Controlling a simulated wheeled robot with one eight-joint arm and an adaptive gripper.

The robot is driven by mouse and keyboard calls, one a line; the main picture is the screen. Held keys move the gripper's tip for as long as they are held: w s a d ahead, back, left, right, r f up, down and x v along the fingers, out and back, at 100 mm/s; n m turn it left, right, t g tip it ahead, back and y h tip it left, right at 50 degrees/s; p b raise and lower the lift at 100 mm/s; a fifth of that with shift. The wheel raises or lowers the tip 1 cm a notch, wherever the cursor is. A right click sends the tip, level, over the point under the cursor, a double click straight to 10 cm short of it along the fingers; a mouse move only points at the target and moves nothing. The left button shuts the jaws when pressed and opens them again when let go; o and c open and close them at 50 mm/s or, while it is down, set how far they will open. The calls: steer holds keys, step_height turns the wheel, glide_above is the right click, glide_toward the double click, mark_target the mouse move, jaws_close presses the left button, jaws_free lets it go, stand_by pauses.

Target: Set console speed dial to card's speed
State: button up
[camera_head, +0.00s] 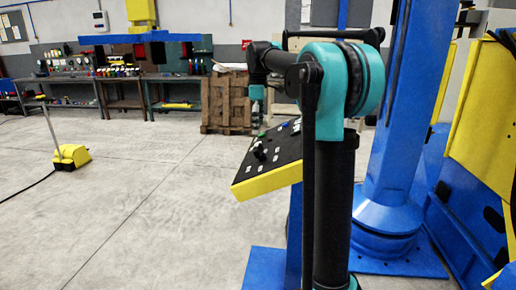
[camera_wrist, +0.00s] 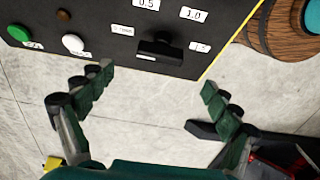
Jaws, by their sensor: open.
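The console (camera_head: 270,165) is a sloped black panel with a yellow front edge, left of my arm in the head view. It also fills the top of the wrist view (camera_wrist: 104,46). Its speed dial (camera_wrist: 160,48) is a black knob with white labels around it; "0.5" and "1.0" are readable, and the others are too blurred to be sure. I cannot tell the dial's setting. My gripper (camera_wrist: 155,88) is open and empty, its fingers spread below the dial in the wrist picture, with no visible contact. I cannot make out a speed card.
Green (camera_wrist: 18,32), brown (camera_wrist: 63,15) and white (camera_wrist: 72,43) buttons sit left of the dial. A blue column (camera_head: 400,130) and yellow panels stand to the right. A wooden pallet stack (camera_head: 224,105) stands behind. A yellow pedal unit (camera_head: 72,157) is on otherwise open floor at left.

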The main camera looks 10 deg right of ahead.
mark_target(258, 147)
step_height(258, 147, down, 9)
steer(key=shift+r, duration=0.1)
stand_by(0.4)
steer(key=c, duration=1.2)
steer(key=shift+o, duration=0.2)
